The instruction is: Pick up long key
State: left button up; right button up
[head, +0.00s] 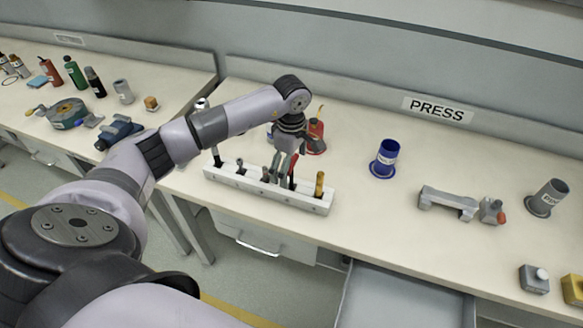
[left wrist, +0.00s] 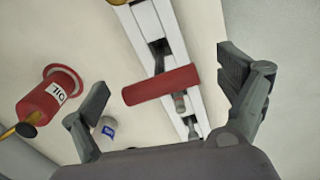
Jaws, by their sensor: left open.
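A white tool rack (head: 250,187) holds several upright tools. A tall dark tool (head: 216,156) stands at its left end, and short grey ones (head: 240,166) stand further along. I cannot tell surely which one is the long key. My left gripper (head: 279,172) is open, pointing down over the middle of the rack. A red-handled tool (head: 292,171) is just right of it. In the left wrist view the red handle (left wrist: 160,86) lies between the spread fingers, apart from both. Grey tool tops (left wrist: 180,103) show beside it. My right gripper is out of view.
A wooden-handled tool (head: 319,184) is at the rack's right end. A red oil can (head: 316,136) stands behind my gripper, and a blue cup (head: 384,158) to the right. A grey fixture (head: 447,203) is further right. Bench between cup and rack is clear.

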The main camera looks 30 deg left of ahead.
pick_arm(q)
jog(key=shift+c, duration=0.5)
jog(key=c, duration=1.2)
jog(key=shift+o, duration=0.2)
jog(key=shift+r, duration=0.1)
